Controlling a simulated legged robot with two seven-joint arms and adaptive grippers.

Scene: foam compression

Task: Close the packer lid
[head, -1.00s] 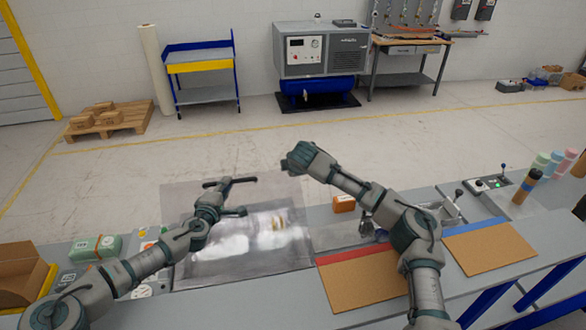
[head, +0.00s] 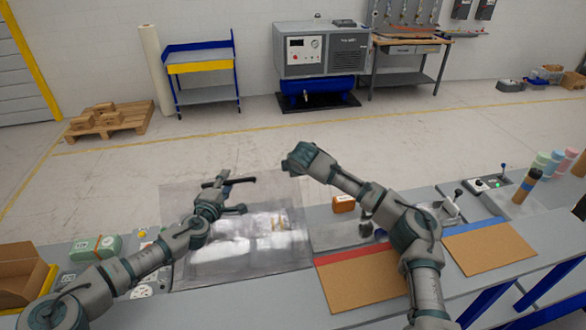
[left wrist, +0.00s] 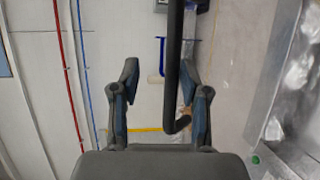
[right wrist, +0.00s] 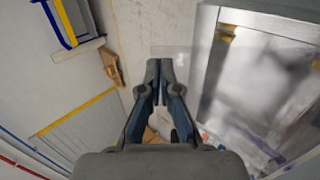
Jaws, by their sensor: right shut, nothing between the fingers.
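The packer lid (head: 180,262) is a glossy, see-through panel at the left middle of the head view. It stands raised, its upper part above the table's far edge. A black handle bar (head: 246,181) runs along its top. My left gripper (head: 232,194) is at the handle with fingers spread. In the left wrist view the bar (left wrist: 174,60) passes between the open fingers (left wrist: 160,85), closer to the right one. Whether they touch it I cannot tell. My right gripper (head: 292,163) is shut and empty beside the lid's upper right corner; its closed tips (right wrist: 159,65) show in the right wrist view.
Right of the lid are an orange box (head: 344,203), a red-edged brown board (head: 350,283) and a blue-edged brown board (head: 490,248).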

